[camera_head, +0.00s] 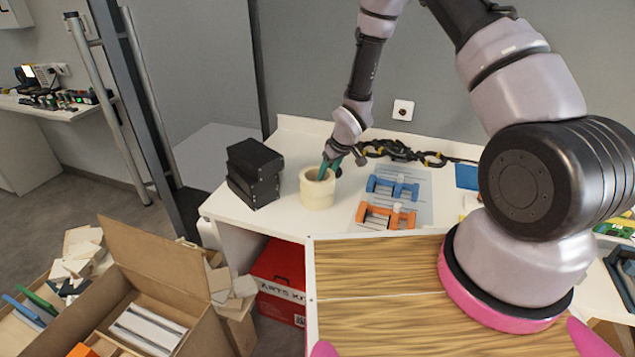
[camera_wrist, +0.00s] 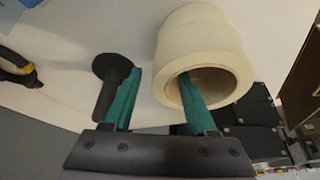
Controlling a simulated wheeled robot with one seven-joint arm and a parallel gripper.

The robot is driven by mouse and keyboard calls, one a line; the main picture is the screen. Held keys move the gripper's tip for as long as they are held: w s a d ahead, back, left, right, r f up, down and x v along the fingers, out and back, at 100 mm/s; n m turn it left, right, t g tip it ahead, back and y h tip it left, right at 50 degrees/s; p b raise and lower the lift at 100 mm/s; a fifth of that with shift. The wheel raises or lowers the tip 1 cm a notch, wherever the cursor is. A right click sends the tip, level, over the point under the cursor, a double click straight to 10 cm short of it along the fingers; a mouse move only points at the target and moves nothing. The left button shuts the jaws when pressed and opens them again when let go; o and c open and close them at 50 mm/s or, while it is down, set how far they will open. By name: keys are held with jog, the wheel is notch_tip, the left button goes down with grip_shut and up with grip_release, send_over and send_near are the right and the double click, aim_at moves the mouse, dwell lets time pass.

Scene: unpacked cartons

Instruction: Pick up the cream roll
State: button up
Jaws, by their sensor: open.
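The cream roll (camera_head: 317,189) stands upright on the white table, to the right of black boxes. In the wrist view the cream roll (camera_wrist: 199,48) shows its open core facing the gripper. My gripper (camera_head: 331,165) is at the top of the roll. In the wrist view my gripper (camera_wrist: 152,88) is open with two green fingers. One finger reaches into the roll's hollow core and the other is outside the wall, beside a black round-ended thing (camera_wrist: 113,75). The roll's wall lies between the fingers; I cannot tell whether either finger touches it.
Black boxes (camera_head: 254,172) are stacked close left of the roll. Blue clamps (camera_head: 392,187) and orange clamps (camera_head: 386,217) lie on a grey sheet to the right. A black and yellow tool (camera_head: 403,152) lies behind. An open carton (camera_head: 177,268) stands on the floor at left.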

grip_shut()
jog(key=shift+r, duration=0.15)
notch_tip(320, 180, up, 10)
jog(key=shift+f, duration=0.1)
dwell(0.3)
jog(key=shift+w, duration=0.1)
